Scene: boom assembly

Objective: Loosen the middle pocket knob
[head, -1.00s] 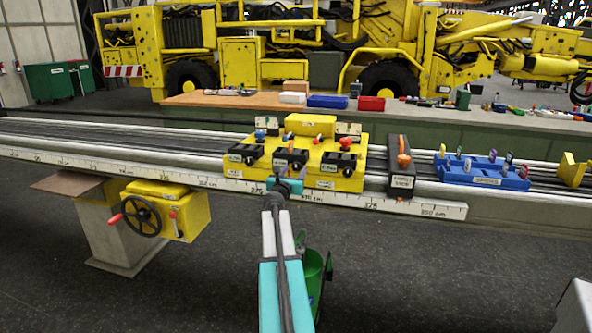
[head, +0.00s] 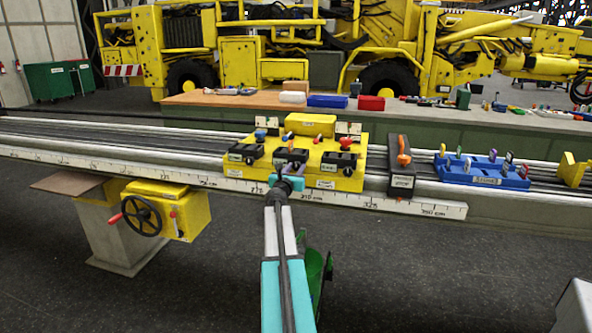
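The yellow fixture (head: 330,183) sits on the rail with three black pockets along its front. The middle pocket (head: 289,157) is in the centre, between the left pocket (head: 243,153) and the right pocket (head: 340,162). Its knob is small and dark, and I cannot make out how it is turned. My gripper (head: 287,177) is at the front of the fixture, just below the middle pocket in the picture. The teal end of my arm hides the fingertips, so contact with the knob cannot be told. A small purple patch shows beside the gripper.
A dark block with an orange handle (head: 403,151) stands just right of the fixture. A blue tray (head: 483,174) with several coloured tags is further right. A ruler (head: 400,204) runs along the rail's front edge. A yellow handwheel box (head: 180,212) hangs at left.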

